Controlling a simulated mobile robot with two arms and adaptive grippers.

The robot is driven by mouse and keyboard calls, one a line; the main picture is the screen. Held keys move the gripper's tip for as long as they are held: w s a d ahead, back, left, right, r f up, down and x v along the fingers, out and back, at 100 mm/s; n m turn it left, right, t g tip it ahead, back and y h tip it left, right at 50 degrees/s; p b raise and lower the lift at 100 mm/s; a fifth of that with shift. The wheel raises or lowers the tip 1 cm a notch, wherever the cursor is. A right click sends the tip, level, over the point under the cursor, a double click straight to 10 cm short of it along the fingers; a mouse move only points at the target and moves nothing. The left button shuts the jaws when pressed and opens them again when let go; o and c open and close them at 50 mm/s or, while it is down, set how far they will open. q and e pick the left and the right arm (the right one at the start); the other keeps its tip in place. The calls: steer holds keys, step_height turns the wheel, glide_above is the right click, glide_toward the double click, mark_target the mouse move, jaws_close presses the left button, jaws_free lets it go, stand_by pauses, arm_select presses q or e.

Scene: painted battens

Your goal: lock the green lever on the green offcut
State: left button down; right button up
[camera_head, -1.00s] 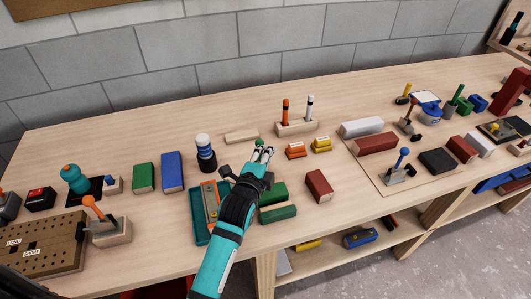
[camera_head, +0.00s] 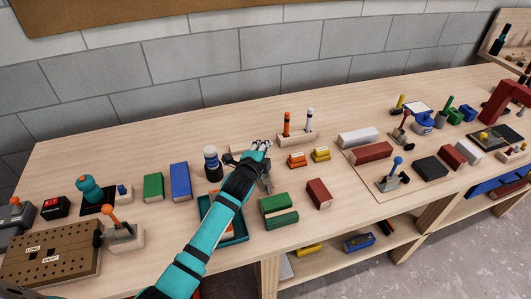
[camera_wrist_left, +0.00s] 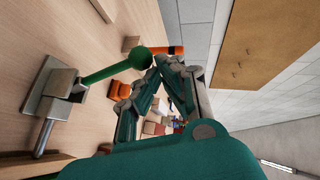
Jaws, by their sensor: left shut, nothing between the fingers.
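The green lever, a green rod with a round knob (camera_wrist_left: 139,58), shows in the left wrist view. It stands up from the table, slightly tilted, on a grey metal base (camera_wrist_left: 48,92) with a grey rod. In the head view my arm hides the lever; a grey metal part (camera_head: 265,184) shows beside my wrist. My left gripper (camera_head: 260,146) is shut and empty; in the wrist view its fingertips (camera_wrist_left: 155,68) are close beside the knob, and I cannot tell if they touch. Green blocks (camera_head: 274,203) lie just in front of my wrist. I cannot tell which is the green offcut.
A wooden holder (camera_head: 295,140) with an orange and a white marker stands behind the gripper. Small orange (camera_head: 297,160) and yellow (camera_head: 321,154) blocks lie to its right. A teal tray (camera_head: 238,228) is under my forearm. A dark red block (camera_head: 319,194) lies to the right.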

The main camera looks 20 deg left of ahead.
arm_select(q)
steer(key=shift+w+a+f, duration=0.15)
steer(key=shift+w+a, duration=0.3)
steer(key=shift+w, duration=0.25)
steer(key=shift+w+a, duration=0.2)
steer(key=shift+w+a+f+b, duration=0.35)
steer(key=shift+w+a+f, duration=0.15)
steer(key=shift+w, duration=0.2)
arm_select(e)
steer(key=shift+w+d+f, duration=0.3)
steer(key=shift+d, duration=0.1)
arm_select(q)
steer(key=shift+w, duration=0.1)
arm_select(e)
steer(key=shift+a, duration=0.25)
